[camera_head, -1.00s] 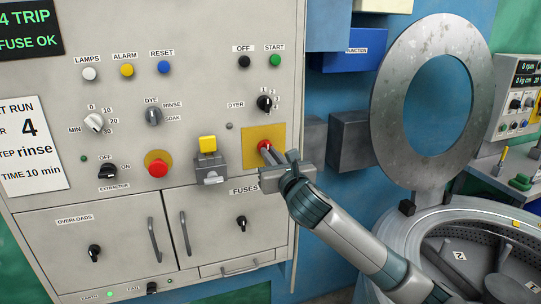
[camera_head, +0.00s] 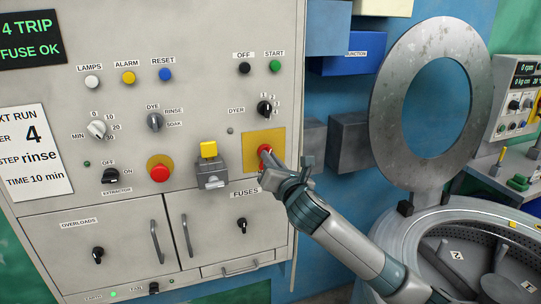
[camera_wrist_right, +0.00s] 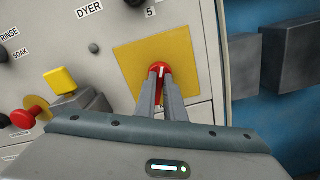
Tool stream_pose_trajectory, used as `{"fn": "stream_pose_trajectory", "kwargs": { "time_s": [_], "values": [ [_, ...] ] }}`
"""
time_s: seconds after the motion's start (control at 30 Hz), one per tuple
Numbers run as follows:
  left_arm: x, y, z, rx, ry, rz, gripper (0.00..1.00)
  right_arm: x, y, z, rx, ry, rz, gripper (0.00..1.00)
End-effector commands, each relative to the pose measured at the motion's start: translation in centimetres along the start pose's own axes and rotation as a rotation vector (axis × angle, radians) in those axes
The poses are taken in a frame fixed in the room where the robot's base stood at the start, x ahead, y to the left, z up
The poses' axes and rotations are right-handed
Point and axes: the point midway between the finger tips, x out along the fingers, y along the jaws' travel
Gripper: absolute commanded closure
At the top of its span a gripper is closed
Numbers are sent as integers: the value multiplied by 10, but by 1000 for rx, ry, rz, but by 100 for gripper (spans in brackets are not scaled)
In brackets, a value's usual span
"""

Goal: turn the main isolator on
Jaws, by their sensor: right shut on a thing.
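The main isolator is a red rotary knob (camera_head: 264,149) on a yellow plate (camera_head: 278,137) at the right side of the grey control panel. In the right wrist view the red knob (camera_wrist_right: 158,68) with a pale mark shows between the fingertips, on the yellow plate (camera_wrist_right: 126,62). My right gripper (camera_head: 268,158) is shut on this knob, its fingers on either side of it. The gripper (camera_wrist_right: 160,78) hides part of the knob and the lower plate. My left gripper is not in view.
A red stop button (camera_head: 160,170) and a yellow-topped interlock (camera_head: 208,149) sit left of the isolator. Grey boxes (camera_head: 349,143) stick out right of the panel. An open drum (camera_head: 470,255) with a raised round lid (camera_head: 374,92) stands at the right.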

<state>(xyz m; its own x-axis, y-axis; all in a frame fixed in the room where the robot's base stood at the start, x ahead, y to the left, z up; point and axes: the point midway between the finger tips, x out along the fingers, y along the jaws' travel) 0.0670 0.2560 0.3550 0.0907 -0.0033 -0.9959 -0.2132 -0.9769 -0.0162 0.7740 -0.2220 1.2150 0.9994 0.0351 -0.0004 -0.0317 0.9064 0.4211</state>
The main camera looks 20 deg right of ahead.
Motion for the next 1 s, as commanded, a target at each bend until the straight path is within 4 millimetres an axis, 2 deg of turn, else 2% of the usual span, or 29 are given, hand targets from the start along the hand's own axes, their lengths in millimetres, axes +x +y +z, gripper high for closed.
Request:
{"fn": "stream_pose_trajectory", "kwargs": {
  "time_s": [0.3, 1.0],
  "values": [
    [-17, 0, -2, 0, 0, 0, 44, 0, 0, 2, 304, 0, -2, 100],
    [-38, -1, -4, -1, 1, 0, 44, 0, 0, 1, 949, -1, -1, 100]
  ]
}}
